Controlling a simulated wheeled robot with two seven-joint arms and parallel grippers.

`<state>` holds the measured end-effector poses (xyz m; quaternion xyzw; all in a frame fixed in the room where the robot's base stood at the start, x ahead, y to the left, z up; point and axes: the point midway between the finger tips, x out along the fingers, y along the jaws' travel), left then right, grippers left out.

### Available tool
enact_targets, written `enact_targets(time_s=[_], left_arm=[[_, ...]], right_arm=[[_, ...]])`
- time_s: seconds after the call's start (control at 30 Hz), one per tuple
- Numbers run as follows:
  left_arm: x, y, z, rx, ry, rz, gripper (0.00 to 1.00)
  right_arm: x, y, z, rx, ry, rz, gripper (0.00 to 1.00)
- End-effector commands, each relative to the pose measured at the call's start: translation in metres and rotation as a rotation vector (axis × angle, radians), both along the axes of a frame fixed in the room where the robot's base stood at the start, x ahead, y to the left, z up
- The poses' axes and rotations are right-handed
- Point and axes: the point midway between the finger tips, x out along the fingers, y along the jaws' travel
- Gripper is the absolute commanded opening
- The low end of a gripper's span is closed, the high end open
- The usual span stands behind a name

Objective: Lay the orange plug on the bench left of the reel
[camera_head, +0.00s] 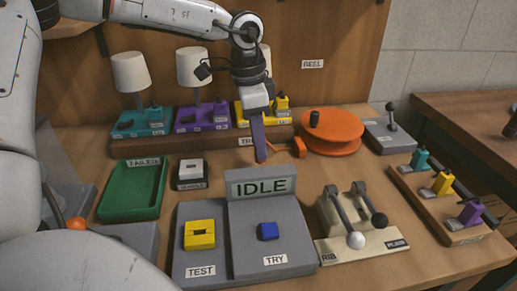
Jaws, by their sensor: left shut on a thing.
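The reel (330,131) is an orange drum with a black knob, lying flat on the bench (233,159) right of centre. My left gripper (260,152) points down just left of the reel, its jaws shut. An orange piece, apparently the orange plug (272,147), shows at the right side of the jaws; the fingers hide most of it. An orange rounded piece (299,147) lies between it and the reel. I cannot tell whether the plug touches the bench. My right gripper is not in view.
Behind stands a rack of lamps on teal, purple and yellow bases (202,117). A green tray (132,190) is at left. The IDLE console (246,235) is in front, with a two-lever box (355,218) to its right.

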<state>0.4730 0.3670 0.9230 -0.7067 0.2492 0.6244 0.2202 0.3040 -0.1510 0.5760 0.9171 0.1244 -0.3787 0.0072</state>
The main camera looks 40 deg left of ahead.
Motion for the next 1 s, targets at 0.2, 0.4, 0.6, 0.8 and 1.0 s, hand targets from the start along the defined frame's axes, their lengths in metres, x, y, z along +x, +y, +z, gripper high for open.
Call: enact_targets(time_s=[0.2, 0.4, 0.6, 0.8, 1.0], left_arm=[[0.0, 0.0, -0.021, -0.002, 0.001, 0.0, 0.0], [0.0, 0.0, -0.022, -0.001, 0.001, 0.0, 0.0], [0.0, 0.0, -0.023, -0.001, 0.001, 0.0, 0.38], [0.0, 0.0, -0.023, -0.001, 0.001, 0.0, 0.43], [0.0, 0.0, -0.02, -0.002, 0.001, 0.0, 0.43]], right_arm=[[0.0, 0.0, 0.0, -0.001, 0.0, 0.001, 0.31], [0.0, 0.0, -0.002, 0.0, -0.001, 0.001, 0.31], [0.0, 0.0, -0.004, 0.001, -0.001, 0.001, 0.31], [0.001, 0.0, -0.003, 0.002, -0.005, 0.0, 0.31], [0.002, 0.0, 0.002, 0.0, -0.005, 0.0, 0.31]])
